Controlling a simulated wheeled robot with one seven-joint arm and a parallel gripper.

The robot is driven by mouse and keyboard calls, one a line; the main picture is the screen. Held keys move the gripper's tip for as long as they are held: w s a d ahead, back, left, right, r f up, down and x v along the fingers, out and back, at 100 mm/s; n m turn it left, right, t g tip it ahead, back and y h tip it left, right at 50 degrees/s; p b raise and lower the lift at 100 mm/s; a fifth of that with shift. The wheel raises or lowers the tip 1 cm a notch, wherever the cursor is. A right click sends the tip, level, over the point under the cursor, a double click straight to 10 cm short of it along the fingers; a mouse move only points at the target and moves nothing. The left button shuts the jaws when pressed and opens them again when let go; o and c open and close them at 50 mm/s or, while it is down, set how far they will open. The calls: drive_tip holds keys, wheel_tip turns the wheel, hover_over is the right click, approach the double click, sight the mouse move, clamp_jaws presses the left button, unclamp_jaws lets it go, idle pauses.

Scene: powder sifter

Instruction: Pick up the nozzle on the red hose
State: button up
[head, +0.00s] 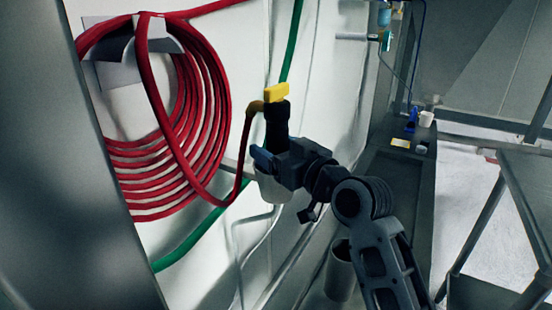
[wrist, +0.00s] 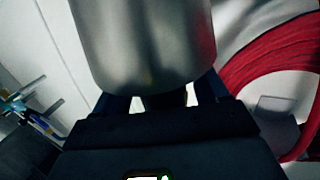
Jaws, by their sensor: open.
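The nozzle (head: 277,125) is black with a yellow lever on top. It stands upright in a grey metal cup (head: 274,190) by the white wall. The red hose (head: 195,130) hangs coiled on the wall to its left and a strand runs to the nozzle. My gripper (head: 264,158) is open at the nozzle's lower part, just above the cup. In the wrist view the cup (wrist: 145,45) fills the upper middle. My gripper's fingers (wrist: 158,98) reach past it on both sides, with a dark part, probably the nozzle, between them. I cannot tell whether they touch it.
A green hose (head: 190,242) and thin pipes run along the wall close behind. A dark counter (head: 395,180) with small items lies to the right. A grey table (head: 525,190) stands at the far right, with open floor between.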

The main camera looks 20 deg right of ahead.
clamp_jaws()
idle(0.6)
drive_tip(key=shift+r, duration=0.1)
